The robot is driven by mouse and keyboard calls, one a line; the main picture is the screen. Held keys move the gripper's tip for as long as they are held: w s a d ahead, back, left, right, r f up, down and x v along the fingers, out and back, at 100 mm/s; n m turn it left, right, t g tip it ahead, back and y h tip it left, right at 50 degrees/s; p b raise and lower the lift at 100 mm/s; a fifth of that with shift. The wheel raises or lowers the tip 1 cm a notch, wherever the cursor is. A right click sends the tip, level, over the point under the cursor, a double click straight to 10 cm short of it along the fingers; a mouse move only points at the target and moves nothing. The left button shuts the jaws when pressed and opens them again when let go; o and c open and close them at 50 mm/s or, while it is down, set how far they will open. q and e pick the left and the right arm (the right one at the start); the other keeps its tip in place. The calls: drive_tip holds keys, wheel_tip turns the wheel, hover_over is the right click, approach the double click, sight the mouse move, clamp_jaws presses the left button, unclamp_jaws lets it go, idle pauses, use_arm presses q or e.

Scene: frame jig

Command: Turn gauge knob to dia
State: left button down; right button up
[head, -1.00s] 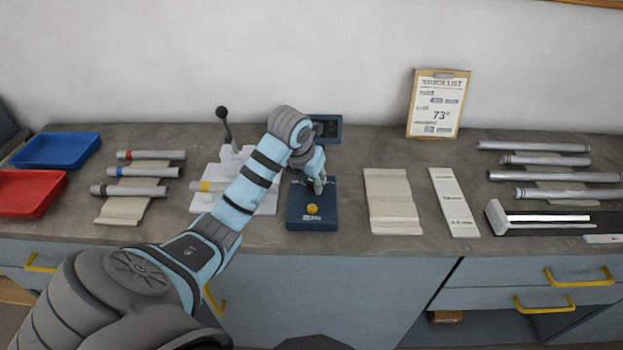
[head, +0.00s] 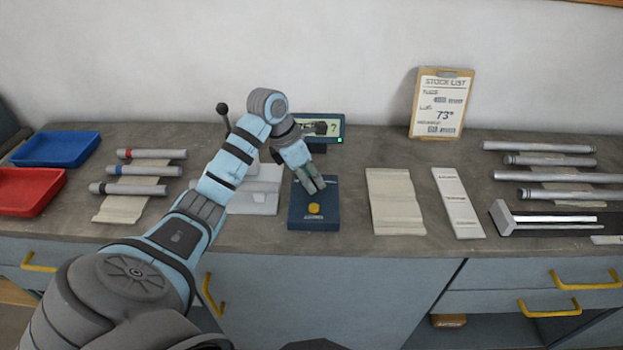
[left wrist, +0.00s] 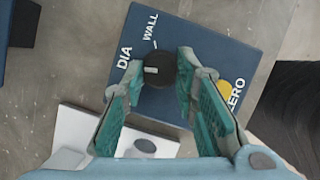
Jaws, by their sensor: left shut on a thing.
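The blue gauge box (head: 298,215) stands on the bench, with a yellow button (head: 314,209) at its front. In the left wrist view its dark round knob (left wrist: 160,72) carries a white mark on its left side, facing roughly toward the printed DIA label (left wrist: 124,58). The WALL label (left wrist: 150,26) is above the knob and ZERO (left wrist: 236,95) is by the yellow button. My left gripper (head: 314,187) is shut on the knob, a finger on either side. It hides the knob in the head view. My right gripper is not in view.
The gauge display (head: 328,127) behind is lit, with a question mark. A white fixture (head: 262,198) with a black-knobbed lever stands left of the box, partly behind my arm. Tubes (head: 140,171) on a cloth lie further left. A beige mat (head: 395,205) lies right.

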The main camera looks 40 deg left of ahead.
use_arm(q)
drive_tip(key=shift+a+m+g, duration=0.1)
drive_tip(key=shift+m+g, duration=0.2)
drive_tip(key=shift+m, duration=0.7)
drive_tip(key=shift+h, duration=0.3)
drive_tip(key=c, duration=1.3)
unclamp_jaws()
drive_tip(key=shift+w, duration=0.1)
drive_tip(key=v, duration=0.7)
drive_tip(key=shift+a+r, duration=0.1)
drive_tip(key=shift+r, duration=0.1)
drive_tip(key=shift+f, duration=0.1)
